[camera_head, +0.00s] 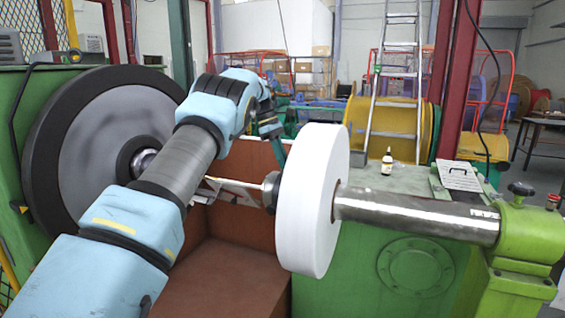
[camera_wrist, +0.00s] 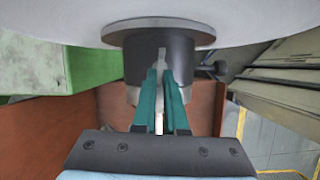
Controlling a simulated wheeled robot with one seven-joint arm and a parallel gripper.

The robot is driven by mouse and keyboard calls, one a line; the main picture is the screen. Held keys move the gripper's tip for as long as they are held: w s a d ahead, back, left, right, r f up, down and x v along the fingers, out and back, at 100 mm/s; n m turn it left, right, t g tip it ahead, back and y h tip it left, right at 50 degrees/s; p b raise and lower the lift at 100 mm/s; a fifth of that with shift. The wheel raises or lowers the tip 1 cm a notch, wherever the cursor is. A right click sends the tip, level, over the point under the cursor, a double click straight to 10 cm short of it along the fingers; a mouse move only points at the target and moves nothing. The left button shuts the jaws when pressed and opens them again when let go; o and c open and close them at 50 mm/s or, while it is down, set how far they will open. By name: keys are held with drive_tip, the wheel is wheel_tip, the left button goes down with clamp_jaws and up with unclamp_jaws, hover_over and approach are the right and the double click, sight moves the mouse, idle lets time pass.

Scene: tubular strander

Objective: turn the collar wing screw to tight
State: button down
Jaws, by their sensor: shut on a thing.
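The dark collar (camera_wrist: 133,58) sits on the shaft against the white disc (camera_wrist: 60,20) in the wrist view. In the head view the collar (camera_head: 271,190) shows at the left face of the white disc (camera_head: 313,200). The wing screw (camera_wrist: 162,56) is a narrow light-grey piece on the collar, standing between my fingertips. My gripper (camera_wrist: 160,78) has teal fingers shut on it, with the tips against the collar. In the head view my gripper (camera_head: 281,155) reaches down behind the disc's left edge; the wing screw is hidden there.
A thick metal shaft (camera_head: 420,215) runs right from the disc to a green bearing stand (camera_head: 530,235). A large dark-rimmed wheel (camera_head: 90,150) stands at left. A small bottle (camera_head: 387,162) stands on the green machine top. A brown trough (camera_head: 225,275) lies below the collar.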

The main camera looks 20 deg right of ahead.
drive_tip(key=shift+w+m, duration=0.1)
drive_tip(key=shift+m, duration=0.5)
drive_tip(key=c, duration=1)
unclamp_jaws()
drive_tip(key=shift+o, duration=0.2)
